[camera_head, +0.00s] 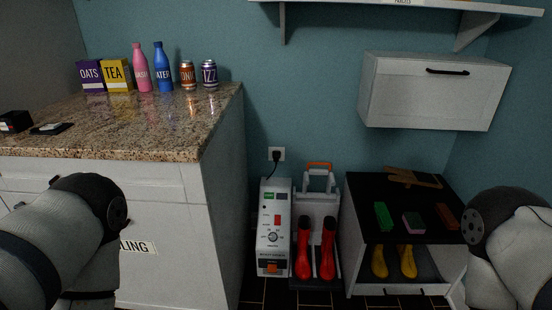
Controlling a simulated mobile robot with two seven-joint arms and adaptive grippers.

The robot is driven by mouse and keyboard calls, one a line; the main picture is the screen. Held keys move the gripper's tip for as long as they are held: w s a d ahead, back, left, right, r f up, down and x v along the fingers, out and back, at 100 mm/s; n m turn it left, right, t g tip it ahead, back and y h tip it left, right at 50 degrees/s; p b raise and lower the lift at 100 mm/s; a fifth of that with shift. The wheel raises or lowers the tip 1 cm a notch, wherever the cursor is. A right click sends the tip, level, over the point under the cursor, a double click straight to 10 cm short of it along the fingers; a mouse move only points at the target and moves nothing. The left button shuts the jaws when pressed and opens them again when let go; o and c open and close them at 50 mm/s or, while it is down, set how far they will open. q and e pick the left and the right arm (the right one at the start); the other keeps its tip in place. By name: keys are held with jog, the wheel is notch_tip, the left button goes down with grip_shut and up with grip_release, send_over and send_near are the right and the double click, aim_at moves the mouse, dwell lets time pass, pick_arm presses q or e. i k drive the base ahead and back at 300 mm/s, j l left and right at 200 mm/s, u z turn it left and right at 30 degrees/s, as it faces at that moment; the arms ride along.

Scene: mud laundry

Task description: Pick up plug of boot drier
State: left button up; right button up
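The boot drier (273,235) is a white upright unit with a control panel, standing on the floor between the counter and a low shelf. A pair of red boots (316,250) sits on its right part, below an orange handle (319,166). My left arm shows at the lower left and my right arm at the lower right. Neither gripper is in the picture.
A granite counter (150,125) at the left holds boxes, bottles and cans at its back. A low shelf (356,215) with brushes or blocks on top and yellow boots inside stands at right. A white wall cabinet (430,100) hangs above it. Wall around the socket is clear.

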aim_at(276, 154)
jog(key=i+z, duration=0.15)
jog(key=i, duration=0.5)
jog(key=i+z, duration=0.15)
jog(key=i, duration=0.55)
jog(key=i+j+z, duration=0.2)
jog(key=i, duration=0.45)
